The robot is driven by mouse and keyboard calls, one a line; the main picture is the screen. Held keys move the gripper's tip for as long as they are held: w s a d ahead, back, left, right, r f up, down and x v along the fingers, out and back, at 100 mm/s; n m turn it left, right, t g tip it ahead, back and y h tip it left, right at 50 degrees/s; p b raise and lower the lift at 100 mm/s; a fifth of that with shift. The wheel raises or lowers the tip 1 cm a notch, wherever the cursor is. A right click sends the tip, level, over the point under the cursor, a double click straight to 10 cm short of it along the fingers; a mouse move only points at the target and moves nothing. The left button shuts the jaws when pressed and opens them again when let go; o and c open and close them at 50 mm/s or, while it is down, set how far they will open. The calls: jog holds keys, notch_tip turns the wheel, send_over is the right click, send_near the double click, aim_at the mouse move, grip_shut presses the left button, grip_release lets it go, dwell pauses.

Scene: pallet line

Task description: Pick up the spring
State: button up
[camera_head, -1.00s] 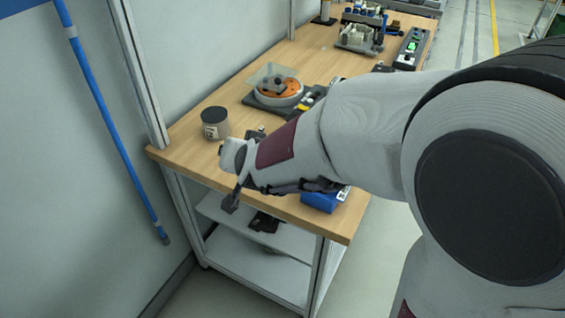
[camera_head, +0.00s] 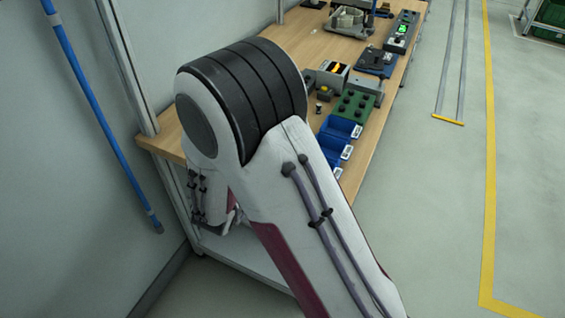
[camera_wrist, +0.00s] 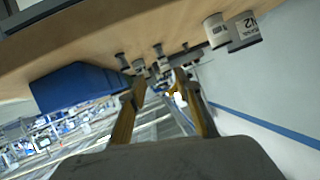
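I cannot make out a spring in either view. My gripper (camera_wrist: 160,88) shows in the wrist view with its two fingers apart, and I see nothing held between them. Beyond the fingertips, several small dark and metallic pieces (camera_wrist: 158,62) stand on the wooden tabletop (camera_wrist: 110,30); they are too small and blurred to name. In the head view my gripper is hidden behind my arm, which also covers the near part of the workbench (camera_head: 162,142).
In the wrist view, a blue bin (camera_wrist: 78,86) is at left and labelled jars (camera_wrist: 217,30) at upper right. In the head view, blue bins (camera_head: 331,150), a green board with black knobs (camera_head: 352,104) and other devices line the bench's right edge. A wall is close at left.

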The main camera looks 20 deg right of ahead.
jog(key=s+d+f+h, duration=0.2)
jog(key=h, duration=0.1)
jog(key=shift+s+d+f, duration=0.15)
jog(key=shift+s+f, duration=0.15)
jog(key=shift+f, duration=0.05)
jog(key=shift+s+d+f+h, duration=0.15)
jog(key=shift+s+d+h, duration=0.2)
jog(key=shift+s+h, duration=0.4)
jog(key=shift+w, duration=0.15)
jog(key=shift+x, duration=1.25)
jog(key=shift+w+d+f, duration=0.1)
jog(key=shift+w+d+f, duration=0.7)
jog(key=shift+w+d, duration=0.3)
jog(key=shift+w, duration=0.05)
jog(key=shift+x, duration=0.95)
jog(key=shift+r, duration=0.1)
